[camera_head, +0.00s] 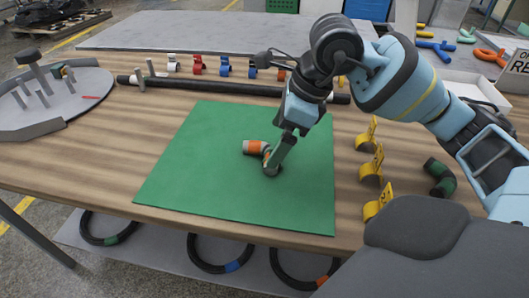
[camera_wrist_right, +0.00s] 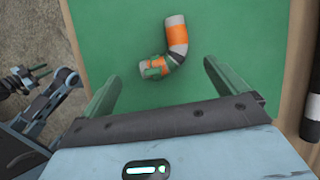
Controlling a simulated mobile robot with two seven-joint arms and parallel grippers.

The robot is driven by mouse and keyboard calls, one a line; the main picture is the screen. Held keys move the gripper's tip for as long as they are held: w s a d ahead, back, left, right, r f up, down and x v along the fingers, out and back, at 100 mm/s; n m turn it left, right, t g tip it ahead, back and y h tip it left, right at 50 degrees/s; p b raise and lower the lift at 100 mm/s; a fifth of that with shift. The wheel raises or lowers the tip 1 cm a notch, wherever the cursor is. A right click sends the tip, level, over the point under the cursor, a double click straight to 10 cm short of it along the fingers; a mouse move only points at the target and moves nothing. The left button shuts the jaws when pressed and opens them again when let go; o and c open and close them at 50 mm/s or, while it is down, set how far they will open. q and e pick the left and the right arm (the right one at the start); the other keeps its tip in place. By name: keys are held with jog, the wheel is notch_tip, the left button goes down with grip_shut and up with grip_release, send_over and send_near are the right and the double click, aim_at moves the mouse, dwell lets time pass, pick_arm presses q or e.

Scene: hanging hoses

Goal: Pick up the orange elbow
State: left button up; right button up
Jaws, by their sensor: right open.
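The orange elbow (camera_head: 257,147) is a bent pipe piece with orange bands and grey ends. It lies on the green mat (camera_head: 190,165). In the wrist view the elbow (camera_wrist_right: 177,38) sits ahead of my right gripper (camera_wrist_right: 160,88), its lower end towards the space between the fingers. That gripper's green fingers are wide apart with nothing between them. In the head view my right gripper (camera_head: 278,158) comes down beside the elbow and partly covers its right end. Contact cannot be told. A small arm end at the wrist view's left edge appears to be my left arm; its jaw state is unclear.
Yellow brackets (camera_head: 370,165) and a dark green elbow (camera_head: 440,177) stand right of the mat. A black hose (camera_head: 215,87) lies behind it, with coloured fittings (camera_head: 197,64) beyond. A round grey fixture (camera_head: 45,100) is at left. The mat's left part is clear.

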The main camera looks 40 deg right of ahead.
aim_at(267, 153)
jog(key=x, duration=0.4)
jog(key=shift+w+d+f+b, duration=0.15)
jog(key=shift+d+f+b, duration=0.1)
jog(key=shift+f+b, duration=0.05)
jog(key=shift+w+f, duration=0.1)
jog(key=shift+f, duration=0.15)
pick_arm(q)
jog(key=shift+w+f, duration=0.2)
jog(key=shift+w, duration=0.25)
pick_arm(e)
jog(key=shift+c, duration=0.5)
jog(key=c, duration=1)
pick_arm(q)
jog(key=shift+s, duration=0.35)
pick_arm(e)
jog(key=shift+c, duration=0.3)
pick_arm(q)
jog(key=shift+s, duration=0.1)
pick_arm(e)
jog(key=shift+r, duration=0.15)
